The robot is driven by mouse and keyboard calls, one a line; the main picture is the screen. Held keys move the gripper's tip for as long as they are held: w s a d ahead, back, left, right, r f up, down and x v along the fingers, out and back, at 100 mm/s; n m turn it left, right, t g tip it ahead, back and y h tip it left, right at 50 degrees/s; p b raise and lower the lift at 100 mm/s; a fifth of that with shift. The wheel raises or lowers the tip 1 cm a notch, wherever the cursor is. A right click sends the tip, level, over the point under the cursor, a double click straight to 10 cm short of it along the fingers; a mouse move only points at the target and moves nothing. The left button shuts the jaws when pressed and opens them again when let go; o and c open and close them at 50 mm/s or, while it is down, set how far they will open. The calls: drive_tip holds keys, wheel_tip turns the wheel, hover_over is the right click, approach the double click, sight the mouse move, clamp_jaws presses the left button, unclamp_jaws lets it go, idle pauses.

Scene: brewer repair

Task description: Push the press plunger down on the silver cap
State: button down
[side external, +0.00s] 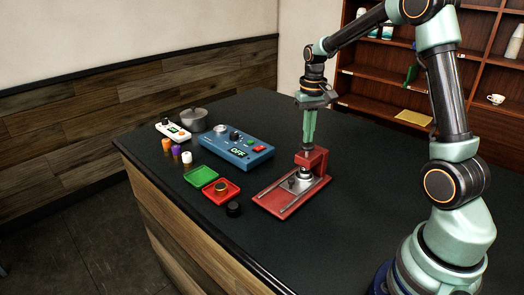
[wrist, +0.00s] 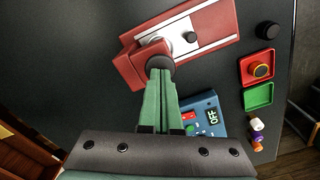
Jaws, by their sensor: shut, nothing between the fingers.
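The red press (side external: 290,192) stands on the dark counter, with its red upright and head at the back right of its base. My gripper (side external: 308,148) points straight down over the press head, its green fingers together and empty. In the wrist view the fingertips (wrist: 160,72) overlap the dark round top of the plunger (wrist: 158,62); they look to be at or just above it, and I cannot tell if they touch. A silvery round part (side external: 304,173) shows under the press head; the silver cap is mostly hidden there. A small black knob (side external: 291,182) is on the base plate.
Left of the press are a blue control box (side external: 235,143) reading OFF, a green tray (side external: 201,176), a red tray (side external: 221,191) holding a dark, gold-ringed part, and a black puck (side external: 234,209). Farther back are small bottles, a white device and a grey pot (side external: 193,121).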

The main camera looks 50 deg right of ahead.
drive_tip(key=shift+f, duration=0.3)
drive_tip(key=shift+f, duration=0.75)
idle(0.5)
drive_tip(key=shift+r, duration=2.7)
wheel_tip(320, 180, up, 6)
